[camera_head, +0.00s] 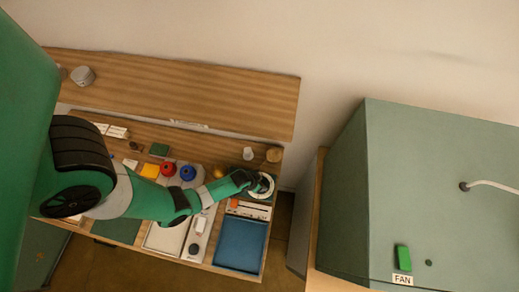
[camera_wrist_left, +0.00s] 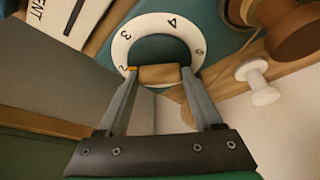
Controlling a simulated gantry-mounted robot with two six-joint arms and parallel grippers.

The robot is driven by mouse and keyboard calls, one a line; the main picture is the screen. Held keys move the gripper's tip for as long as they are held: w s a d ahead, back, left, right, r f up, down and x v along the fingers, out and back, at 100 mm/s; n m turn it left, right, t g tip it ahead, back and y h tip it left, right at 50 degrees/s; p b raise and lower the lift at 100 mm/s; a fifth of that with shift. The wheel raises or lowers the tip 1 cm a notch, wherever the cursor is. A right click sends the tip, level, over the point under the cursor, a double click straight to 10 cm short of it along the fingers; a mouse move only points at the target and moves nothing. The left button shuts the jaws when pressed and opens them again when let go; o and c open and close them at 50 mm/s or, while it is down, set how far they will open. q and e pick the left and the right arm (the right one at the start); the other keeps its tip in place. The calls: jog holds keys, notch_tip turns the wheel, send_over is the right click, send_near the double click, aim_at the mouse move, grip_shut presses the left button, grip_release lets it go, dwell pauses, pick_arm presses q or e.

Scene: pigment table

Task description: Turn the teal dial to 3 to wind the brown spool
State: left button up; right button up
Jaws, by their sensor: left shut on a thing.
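The dial's white number ring (camera_wrist_left: 122,46) shows in the left wrist view, with 3 and 4 readable and a partly hidden mark that looks like 2 at lower left. An orange mark (camera_wrist_left: 132,68) lies beside that lower-left mark. My left gripper (camera_wrist_left: 160,76) is shut on the dial's tan grip bar, one finger at each end. In the head view my left gripper (camera_head: 256,184) reaches the dial (camera_head: 266,193) from the left and hides part of it. The brown spool (camera_wrist_left: 300,30) is at upper right in the wrist view, and behind the dial in the head view (camera_head: 274,155).
A small white spool (camera_wrist_left: 262,86) stands near the brown one. A blue tray (camera_head: 240,244) lies in front of the dial. Red (camera_head: 168,169) and blue (camera_head: 188,173) pots stand left of it. A large green cabinet (camera_head: 420,190) with a FAN label is at right.

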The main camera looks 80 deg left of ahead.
pick_arm(q)
jog(key=shift+m, duration=0.3)
jog(key=shift+a+m+h, duration=0.1)
jog(key=shift+m+h, duration=0.3)
jog(key=shift+m, duration=0.5)
jog(key=m+h+b, duration=0.1)
jog(key=m+h, duration=0.1)
jog(key=m, duration=0.2)
jog(key=shift+a, duration=0.15)
jog(key=m, duration=0.2)
jog(key=shift+r+m+h, duration=0.15)
jog(key=shift+m+h, duration=0.25)
jog(key=shift+m+h+p, duration=0.3)
jog(key=shift+m+p, duration=0.1)
jog(key=shift+m, duration=0.4)
jog(key=o, duration=1.4)
jog(key=shift+c, duration=0.2)
